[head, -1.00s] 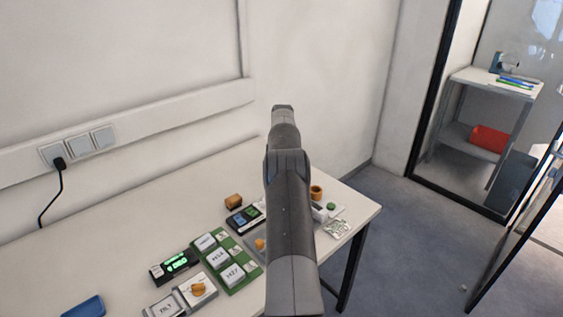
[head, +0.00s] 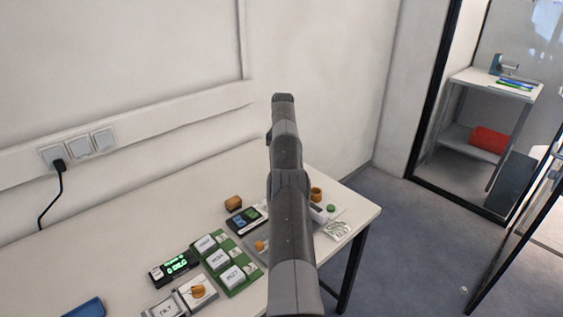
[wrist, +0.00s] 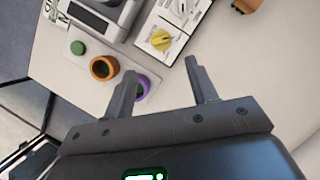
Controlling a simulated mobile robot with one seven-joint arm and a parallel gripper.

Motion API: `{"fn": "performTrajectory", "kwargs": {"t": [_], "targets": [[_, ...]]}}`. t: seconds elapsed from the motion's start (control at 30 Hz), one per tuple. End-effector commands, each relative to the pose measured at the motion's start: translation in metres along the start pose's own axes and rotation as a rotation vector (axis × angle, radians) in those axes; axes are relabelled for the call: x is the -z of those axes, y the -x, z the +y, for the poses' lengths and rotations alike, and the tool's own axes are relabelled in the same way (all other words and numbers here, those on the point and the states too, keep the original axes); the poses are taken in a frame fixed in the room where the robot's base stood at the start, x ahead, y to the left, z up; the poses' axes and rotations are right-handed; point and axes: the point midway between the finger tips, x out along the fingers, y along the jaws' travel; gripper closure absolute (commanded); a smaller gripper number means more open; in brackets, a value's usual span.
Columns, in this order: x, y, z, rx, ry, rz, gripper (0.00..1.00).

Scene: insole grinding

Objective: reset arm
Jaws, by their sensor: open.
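My gripper (wrist: 163,85) shows in the wrist view with its two fingers apart and nothing between them. It is above the table (wrist: 235,75), whose bare white top lies beyond and to the right of the fingers. In the head view my arm stands up in the middle of the picture and hides part of the table (head: 120,225); the gripper's fingers cannot be made out there.
A green tray (head: 241,289) with white blocks, a scale with a lit display (head: 175,266) and a blue item (head: 84,308) lie on the table. An orange-brown cup (wrist: 104,68) stands near the table's corner. A glass-walled area with a shelf (head: 500,88) is at right.

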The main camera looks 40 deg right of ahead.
Motion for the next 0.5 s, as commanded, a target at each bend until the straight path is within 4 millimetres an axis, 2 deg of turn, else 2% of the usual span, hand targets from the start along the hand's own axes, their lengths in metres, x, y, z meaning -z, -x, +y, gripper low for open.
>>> {"fn": "performTrajectory", "kwargs": {"t": [0.37,0.5], "targets": [[0.0,0.0,-0.0001,0.0,0.0,0.0,0.47],[-0.0046,0.0087,-0.0069,-0.003,0.01,0.012,0.47]]}}
